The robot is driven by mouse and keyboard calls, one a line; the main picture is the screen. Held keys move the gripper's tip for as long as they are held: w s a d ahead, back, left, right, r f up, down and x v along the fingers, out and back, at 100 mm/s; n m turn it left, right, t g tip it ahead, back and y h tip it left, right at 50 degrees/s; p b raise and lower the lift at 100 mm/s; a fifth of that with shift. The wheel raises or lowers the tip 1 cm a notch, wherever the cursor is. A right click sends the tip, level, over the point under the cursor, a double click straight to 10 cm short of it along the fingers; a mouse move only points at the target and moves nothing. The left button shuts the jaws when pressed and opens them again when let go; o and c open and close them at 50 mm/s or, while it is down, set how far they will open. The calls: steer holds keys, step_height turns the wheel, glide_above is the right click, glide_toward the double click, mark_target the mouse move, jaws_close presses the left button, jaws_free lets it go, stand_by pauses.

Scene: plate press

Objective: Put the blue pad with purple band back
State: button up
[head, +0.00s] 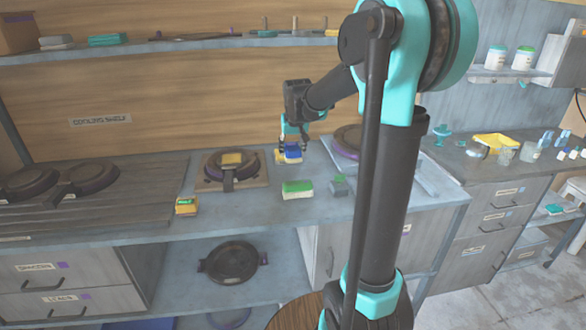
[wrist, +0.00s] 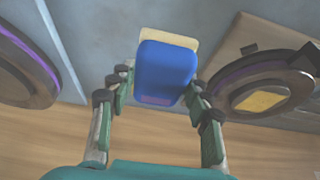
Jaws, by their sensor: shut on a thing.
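My gripper (head: 290,146) is over the counter, shut on the blue pad (head: 291,154). In the wrist view the blue pad (wrist: 165,68) sits between the two fingers of my gripper (wrist: 158,98). A pale yellow layer (wrist: 170,34) shows beyond its far edge, and a small purple patch (wrist: 156,100) shows at its near end. I cannot tell whether the pad touches the counter.
A round plate (head: 229,170) with a yellow pad (head: 231,158) on it stands on a board to the left. A green-and-white pad (head: 298,189) lies in front, and an orange-yellow pad (head: 186,206) lies at the front left. Another round plate (head: 346,140) is at the right, partly behind my arm.

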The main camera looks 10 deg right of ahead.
mark_target(294, 152)
steer(key=shift+f, duration=3.8)
steer(key=shift+f, duration=0.1)
steer(key=o, duration=1.1)
steer(key=v, duration=1.2)
steer(key=shift+s, duration=0.1)
